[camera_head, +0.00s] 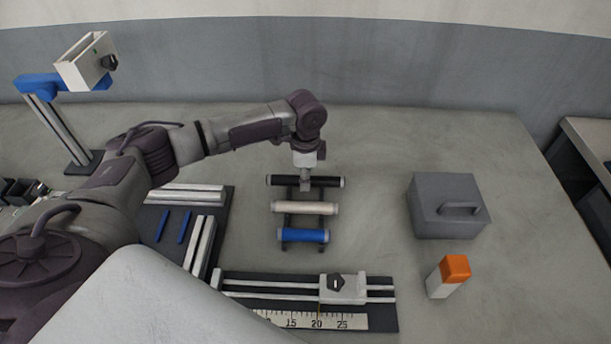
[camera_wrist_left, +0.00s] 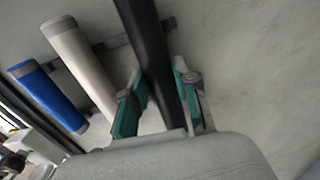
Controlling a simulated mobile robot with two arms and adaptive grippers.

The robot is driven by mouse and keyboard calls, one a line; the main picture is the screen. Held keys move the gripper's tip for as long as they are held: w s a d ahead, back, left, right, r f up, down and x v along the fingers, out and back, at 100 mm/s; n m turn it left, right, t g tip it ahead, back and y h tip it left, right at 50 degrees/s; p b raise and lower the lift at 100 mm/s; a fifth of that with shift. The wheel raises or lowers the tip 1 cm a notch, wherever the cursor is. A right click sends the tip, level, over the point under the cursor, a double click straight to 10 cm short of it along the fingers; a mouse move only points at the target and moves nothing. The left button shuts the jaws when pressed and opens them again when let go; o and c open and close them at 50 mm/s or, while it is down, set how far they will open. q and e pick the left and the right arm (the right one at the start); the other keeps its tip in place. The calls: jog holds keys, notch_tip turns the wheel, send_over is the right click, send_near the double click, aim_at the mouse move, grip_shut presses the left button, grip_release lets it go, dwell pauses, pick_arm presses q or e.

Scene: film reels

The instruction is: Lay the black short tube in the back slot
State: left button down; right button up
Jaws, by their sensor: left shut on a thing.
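The black tube (camera_head: 330,182) lies crosswise at the back of a small dark rack (camera_head: 288,221). It is the longest of the three tubes there. My left gripper (camera_head: 306,184) reaches down onto its middle from above. In the left wrist view, the teal finger pads (camera_wrist_left: 160,100) are on both sides of the black tube (camera_wrist_left: 146,40), shut on it. I cannot tell whether the tube rests in the back slot or is slightly above it. The white tube (camera_head: 305,208) and the blue tube (camera_head: 302,235) lie in front, apart from it. My right gripper is out of view.
A grey box with a handle (camera_head: 447,210) and an orange-topped white block (camera_head: 448,277) stand to the right. A ruler rail with a slider (camera_head: 343,288) lies in front. A blue-armed stand (camera_head: 66,85) is at back left.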

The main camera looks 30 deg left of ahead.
pick_arm(q)
jog(key=shift+f, duration=0.35)
jog(key=shift+f, duration=0.1)
jog(key=c, duration=0.9)
grip_release()
jog(key=shift+o, duration=0.2)
